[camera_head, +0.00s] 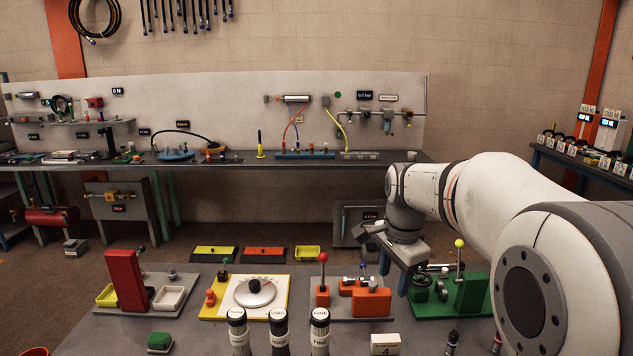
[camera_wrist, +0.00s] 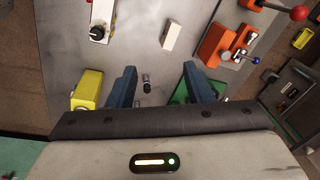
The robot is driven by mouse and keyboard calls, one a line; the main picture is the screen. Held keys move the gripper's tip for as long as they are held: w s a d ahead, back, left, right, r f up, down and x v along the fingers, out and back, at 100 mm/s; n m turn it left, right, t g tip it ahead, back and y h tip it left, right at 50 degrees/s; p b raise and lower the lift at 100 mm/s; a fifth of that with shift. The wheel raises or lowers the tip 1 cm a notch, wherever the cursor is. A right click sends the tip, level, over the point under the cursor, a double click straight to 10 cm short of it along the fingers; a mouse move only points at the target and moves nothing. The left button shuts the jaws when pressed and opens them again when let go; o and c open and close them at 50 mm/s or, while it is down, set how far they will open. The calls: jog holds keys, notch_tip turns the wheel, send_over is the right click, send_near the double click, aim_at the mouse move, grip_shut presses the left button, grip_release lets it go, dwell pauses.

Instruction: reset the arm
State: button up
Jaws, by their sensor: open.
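My arm reaches in from the right in the head view. My gripper (camera_wrist: 160,85) points down over the grey table (camera_wrist: 145,20) in the wrist view. Its two blue fingers are wide apart, with nothing gripped between them. A small dark cylinder (camera_wrist: 146,84) shows on the table between the fingers, apart from both.
The table carries a red upright stand (camera_head: 125,278), a yellow-edged dial board (camera_head: 215,308), an orange fixture (camera_head: 372,301) and several labelled cylinders (camera_head: 279,333) at the front. A white block (camera_head: 385,344) lies near them. A long workbench (camera_head: 230,165) stands behind, beyond open floor.

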jog(key=s+f+n, duration=0.2)
jog(key=s+n, duration=0.4)
jog(key=s, duration=0.5)
jog(key=s+f+n+t, duration=0.1)
jog(key=s+f+n, duration=0.2)
jog(key=s+n, duration=0.4)
jog(key=s, duration=0.4)
jog(key=shift+a+f+t, duration=0.15)
jog(key=shift+f+t, duration=0.15)
